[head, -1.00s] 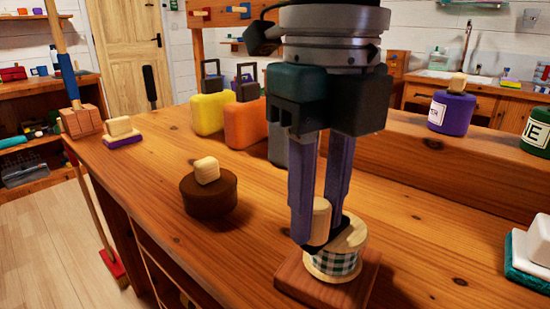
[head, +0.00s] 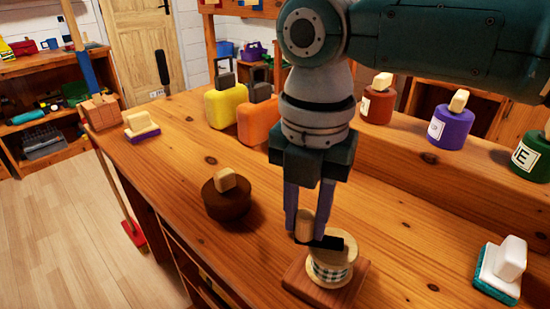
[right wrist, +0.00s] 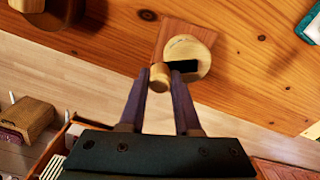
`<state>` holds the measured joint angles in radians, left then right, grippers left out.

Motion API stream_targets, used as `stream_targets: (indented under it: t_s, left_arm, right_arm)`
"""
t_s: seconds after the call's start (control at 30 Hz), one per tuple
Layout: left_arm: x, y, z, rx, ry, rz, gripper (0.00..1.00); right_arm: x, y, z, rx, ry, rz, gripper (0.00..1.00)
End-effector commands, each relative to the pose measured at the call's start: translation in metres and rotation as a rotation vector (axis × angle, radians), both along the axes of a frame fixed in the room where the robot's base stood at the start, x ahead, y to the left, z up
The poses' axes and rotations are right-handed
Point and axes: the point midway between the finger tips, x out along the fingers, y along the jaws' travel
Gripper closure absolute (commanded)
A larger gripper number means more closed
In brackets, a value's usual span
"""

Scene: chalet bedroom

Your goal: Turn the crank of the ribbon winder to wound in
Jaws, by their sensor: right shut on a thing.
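The ribbon winder stands on the workbench in the head view. It has a square wooden base (head: 353,286), a pale wooden spool (head: 345,243) with green-and-white checked ribbon (head: 330,272) around it, a black crank arm (head: 328,243) and an upright wooden crank knob (head: 304,222). The knob is on the left side of the spool. My right gripper (head: 305,234) points down and is shut on the knob, with a finger on each side. The right wrist view shows the knob (right wrist: 159,78) between the fingertips and the crank arm (right wrist: 184,66) over the spool top. My left gripper is not in view.
A brown round lidded pot (head: 226,200) stands left of the winder. A white-handled teal brush (head: 500,270) lies to the right. Yellow (head: 226,106) and orange (head: 257,122) cases stand behind. Labelled jars, including a purple one (head: 450,128), line the raised shelf. Bench around the winder is clear.

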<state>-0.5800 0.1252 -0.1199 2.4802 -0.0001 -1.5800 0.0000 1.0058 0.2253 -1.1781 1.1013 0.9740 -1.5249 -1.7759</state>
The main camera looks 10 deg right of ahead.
Motion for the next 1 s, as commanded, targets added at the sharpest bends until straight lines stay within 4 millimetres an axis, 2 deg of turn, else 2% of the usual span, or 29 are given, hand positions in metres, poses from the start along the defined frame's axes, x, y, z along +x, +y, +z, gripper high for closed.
stream_targets:
  t_s: [0.1, 1.0]
  left_arm:
    - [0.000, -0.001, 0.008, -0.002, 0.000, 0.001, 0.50]
    - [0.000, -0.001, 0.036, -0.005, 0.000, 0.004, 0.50]
  right_arm:
    - [0.004, -0.002, 0.002, 0.000, 0.002, -0.112, 1.00]
    - [0.024, -0.029, 0.002, -0.002, 0.001, -0.967, 1.00]
